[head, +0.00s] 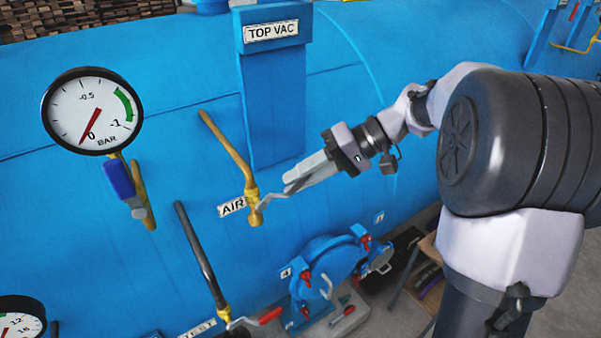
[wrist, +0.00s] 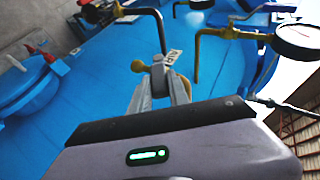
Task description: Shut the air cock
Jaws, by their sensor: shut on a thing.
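The air cock (head: 254,204) is a small brass valve below a brass pipe on the blue vessel, beside a white AIR label (head: 232,207). Its thin grey lever (head: 271,196) runs from the valve up and right to my gripper (head: 291,183). My gripper is shut on the lever; its fingers hide the lever's outer end. In the wrist view the closed fingertips (wrist: 160,66) are near the AIR label (wrist: 173,57). The gripped part of the lever is hard to make out there.
A pressure gauge (head: 92,111) and a blue-handled valve (head: 120,178) are to the left. A dark pipe (head: 200,253) ends in a red-handled valve (head: 269,316) below. A blue TOP VAC post (head: 272,95) stands above. A blue round hatch (head: 329,264) is lower right.

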